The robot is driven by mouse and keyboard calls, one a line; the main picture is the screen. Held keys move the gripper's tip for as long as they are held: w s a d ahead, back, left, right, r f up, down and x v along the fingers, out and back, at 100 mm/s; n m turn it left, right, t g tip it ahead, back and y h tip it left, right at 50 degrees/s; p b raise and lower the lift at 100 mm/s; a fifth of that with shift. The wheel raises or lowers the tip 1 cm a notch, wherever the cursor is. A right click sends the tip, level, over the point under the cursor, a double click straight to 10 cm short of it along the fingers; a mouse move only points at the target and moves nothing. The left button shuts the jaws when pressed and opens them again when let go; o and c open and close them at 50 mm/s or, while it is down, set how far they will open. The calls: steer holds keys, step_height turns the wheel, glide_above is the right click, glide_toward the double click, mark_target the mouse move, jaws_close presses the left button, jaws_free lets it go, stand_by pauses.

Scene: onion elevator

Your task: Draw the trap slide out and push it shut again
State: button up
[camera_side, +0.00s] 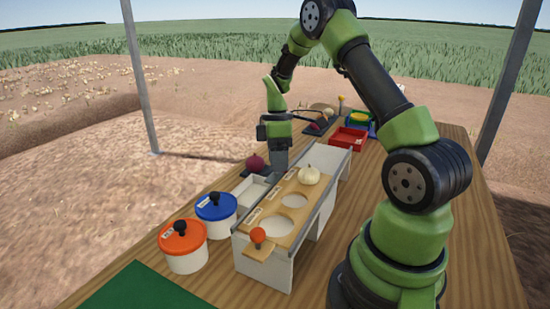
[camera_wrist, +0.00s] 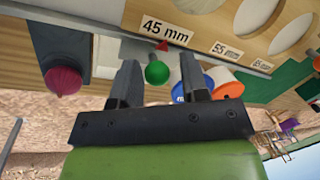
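A green ball knob (camera_wrist: 157,72) sits below the "45 mm" label, beside a red triangle mark, in the wrist view; it is probably the trap slide's handle, but the slide itself is hidden. My gripper (camera_wrist: 159,70) is open, with one finger on each side of the knob and visible gaps to it. In the side view my gripper (camera_side: 278,160) points down at the left long side of the grading stand, and the green knob is hidden there. The holed wooden board (camera_side: 271,217) lies on the stand (camera_side: 264,270), with an orange knob (camera_side: 258,235) at its near end.
A red onion (camera_side: 255,164) is left of my gripper. A white tray (camera_side: 245,191), a blue-lidded pot (camera_side: 216,209) and an orange-lidded pot (camera_side: 184,243) stand along the stand's left side. A red tray (camera_side: 348,139) is behind.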

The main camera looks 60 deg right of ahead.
steer(key=shift+o, duration=0.5)
steer(key=shift+w, duration=0.1)
steer(key=shift+r, duration=0.1)
steer(key=shift+r, duration=0.3)
step_height(320, 180, up, 9)
steer(key=w+d, duration=0.1)
steer(key=shift+d, duration=0.3)
steer(key=s+a+r+m+t+h, duration=0.1)
steer(key=a+r+m+t, duration=0.15)
steer(key=a+r, duration=0.5)
steer(key=s+a+r+m+t+y, duration=0.1)
steer(key=s+a+m+t, duration=0.5)
steer(key=s+a, duration=0.7)
steer(key=shift+s+a+r+m, duration=0.35)
steer(key=shift+a+r+m, duration=0.25)
steer(key=shift+m, duration=0.55)
